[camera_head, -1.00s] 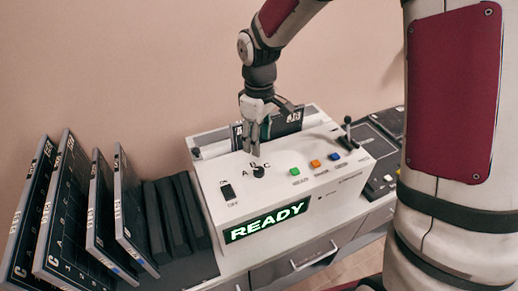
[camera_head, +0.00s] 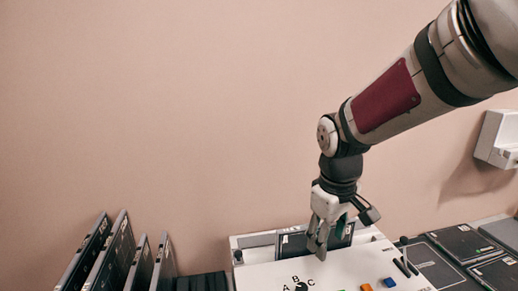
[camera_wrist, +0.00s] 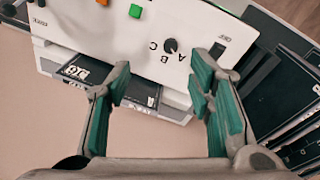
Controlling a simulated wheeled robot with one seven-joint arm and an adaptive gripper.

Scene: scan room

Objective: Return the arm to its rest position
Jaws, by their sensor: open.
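My gripper (camera_head: 318,245) hangs fingers-down at the end of my arm, above the white machine (camera_head: 345,273) near its rotary knob (camera_head: 301,287). In the wrist view my gripper (camera_wrist: 160,92) has its two green-padded fingers spread apart with nothing between them. The machine (camera_wrist: 110,22) lies beyond the fingertips there, with the A-B-C knob (camera_wrist: 170,45) in sight. A dark cassette (camera_head: 292,243) stands in the slot at the back of the machine, partly hidden by my gripper. It also shows in the wrist view (camera_wrist: 90,69).
Several dark cassettes (camera_head: 110,258) stand tilted in a row left of the machine. More flat dark panels (camera_head: 462,243) lie to the right. A white wall box (camera_head: 497,140) hangs at the right. The wall above the machine is clear.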

